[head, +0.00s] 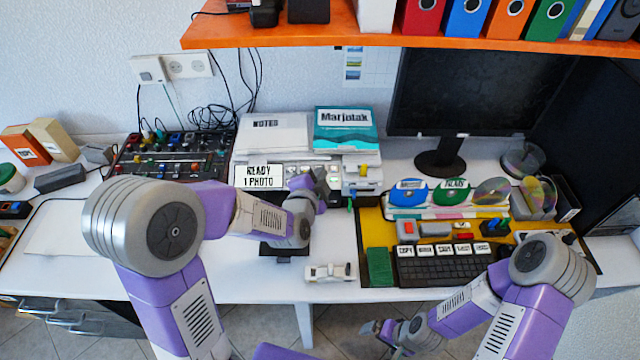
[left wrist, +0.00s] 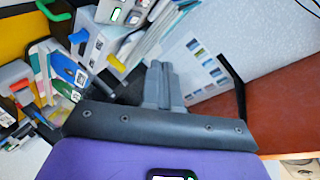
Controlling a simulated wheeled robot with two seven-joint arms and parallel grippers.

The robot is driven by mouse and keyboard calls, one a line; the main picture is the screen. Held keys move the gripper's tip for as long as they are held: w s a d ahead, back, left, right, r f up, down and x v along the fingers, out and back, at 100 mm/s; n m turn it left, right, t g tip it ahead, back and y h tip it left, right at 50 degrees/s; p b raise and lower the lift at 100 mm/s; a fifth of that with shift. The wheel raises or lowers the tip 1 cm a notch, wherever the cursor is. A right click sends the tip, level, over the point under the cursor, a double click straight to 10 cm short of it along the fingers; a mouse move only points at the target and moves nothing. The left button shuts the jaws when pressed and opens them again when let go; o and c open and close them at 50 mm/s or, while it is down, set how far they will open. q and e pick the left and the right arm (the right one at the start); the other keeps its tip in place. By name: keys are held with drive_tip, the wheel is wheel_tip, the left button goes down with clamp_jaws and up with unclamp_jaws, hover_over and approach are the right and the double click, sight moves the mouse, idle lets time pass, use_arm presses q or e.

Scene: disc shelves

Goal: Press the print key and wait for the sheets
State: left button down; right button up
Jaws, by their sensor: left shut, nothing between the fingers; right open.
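A white printer (head: 345,162) stands at the back middle of the desk, with a sign reading "READY 1 PHOTO" (head: 258,176). My left gripper (head: 318,180) is shut and empty, close in front of the printer's key area. I cannot tell whether it touches a key. My forearm and gripper hide part of the printer front. A dark tray (head: 285,252) shows partly below my left wrist. In the left wrist view the shut fingers (left wrist: 163,82) point toward a white body with green-lit keys (left wrist: 116,15). My right gripper (head: 375,328) is open and empty, low in front of the desk.
A keyboard (head: 445,270) with labelled blocks stands right of the tray. A white toy car (head: 330,272) lies near the front edge. A mixer panel (head: 170,155) with cables is at left, a monitor (head: 470,95) at back right. An orange shelf (head: 300,34) overhangs the back.

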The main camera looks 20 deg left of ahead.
use_arm(q)
drive_tip(key=w+a+f+b, duration=0.1)
drive_tip(key=w+f+b, duration=0.3)
drive_tip(key=f+b, duration=0.3)
drive_tip(key=shift+f, duration=0.35)
drive_tip(key=shift+w+a+f, duration=0.1)
idle(2.0)
drive_tip(key=shift+w+f+b, duration=0.15)
drive_tip(key=shift+f+b, duration=0.15)
drive_tip(key=shift+b, duration=0.15)
drive_tip(key=shift+w+a+f, duration=0.1)
drive_tip(key=shift+w+f, duration=0.1)
drive_tip(key=shift+f, duration=0.15)
idle(0.6)
drive_tip(key=shift+r, duration=0.15)
drive_tip(key=shift+s+r+p, duration=0.4)
drive_tip(key=shift+r+p, duration=0.2)
drive_tip(key=shift+p, duration=0.05)
